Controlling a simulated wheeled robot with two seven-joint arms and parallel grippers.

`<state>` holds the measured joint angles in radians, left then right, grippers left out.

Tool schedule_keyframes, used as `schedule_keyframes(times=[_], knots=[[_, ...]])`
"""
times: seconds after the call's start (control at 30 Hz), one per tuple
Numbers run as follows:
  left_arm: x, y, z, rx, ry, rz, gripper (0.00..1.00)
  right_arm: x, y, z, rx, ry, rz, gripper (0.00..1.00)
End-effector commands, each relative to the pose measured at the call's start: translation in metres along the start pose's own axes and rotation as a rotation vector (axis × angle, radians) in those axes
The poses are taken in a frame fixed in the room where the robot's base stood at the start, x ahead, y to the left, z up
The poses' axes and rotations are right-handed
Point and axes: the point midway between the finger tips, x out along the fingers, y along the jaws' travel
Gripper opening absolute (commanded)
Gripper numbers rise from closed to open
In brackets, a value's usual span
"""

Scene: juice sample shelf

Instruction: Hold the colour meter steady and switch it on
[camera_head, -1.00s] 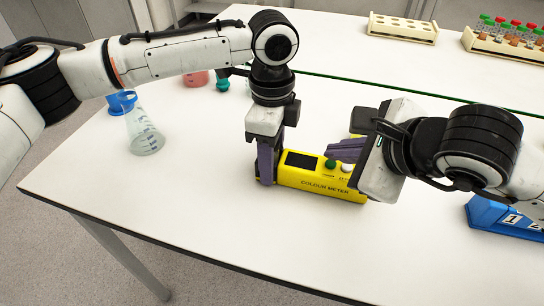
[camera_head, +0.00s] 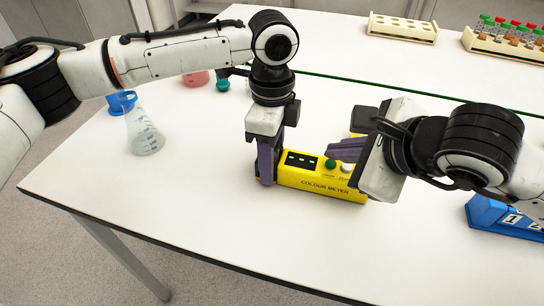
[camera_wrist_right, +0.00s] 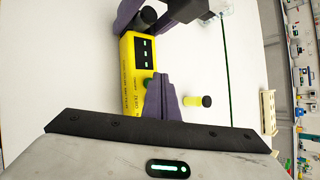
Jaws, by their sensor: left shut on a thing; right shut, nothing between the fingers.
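The yellow colour meter (camera_head: 315,183) lies on the white table in the head view, with white marks lit on its dark display (camera_head: 301,160). It also shows in the right wrist view (camera_wrist_right: 128,72). My left gripper (camera_head: 267,172) is shut on the meter's left end. A green button (camera_head: 330,164) and a white knob (camera_head: 347,168) sit on its top, right of the display. My right gripper (camera_head: 332,150) is shut and empty, its fingertips just above the green button. In the right wrist view its fingers (camera_wrist_right: 155,84) partly cover the button, and I cannot tell whether they touch it.
A blue numbered block (camera_head: 490,212) is at the right edge. A wooden rack (camera_head: 402,30) and a rack of capped tubes (camera_head: 505,45) stand at the back right. The table's front is clear.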

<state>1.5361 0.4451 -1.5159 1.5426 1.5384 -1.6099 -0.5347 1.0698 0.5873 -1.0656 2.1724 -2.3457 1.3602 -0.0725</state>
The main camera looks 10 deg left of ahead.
Motion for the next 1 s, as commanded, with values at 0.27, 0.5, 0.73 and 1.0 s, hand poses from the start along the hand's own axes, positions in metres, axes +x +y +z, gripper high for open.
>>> schedule_keyframes(times=[0.27, 0.5, 0.73, 1.0], knots=[[-0.001, 0.0, 0.0, 0.0, 0.002, -0.002, 0.12, -0.001, -0.001, 0.001, -0.001, -0.001, 0.0, 0.0], [-0.001, 0.0, 0.0, 0.0, 0.002, -0.002, 0.12, -0.013, -0.01, 0.011, -0.001, -0.003, -0.003, 0.0], [-0.001, 0.0, 0.0, 0.0, 0.002, -0.002, 0.12, -0.029, -0.022, 0.022, -0.001, -0.003, -0.002, 0.0], [-0.001, 0.0, 0.0, 0.0, 0.002, -0.002, 0.12, -0.043, -0.031, 0.032, -0.001, -0.003, -0.001, 0.0]])
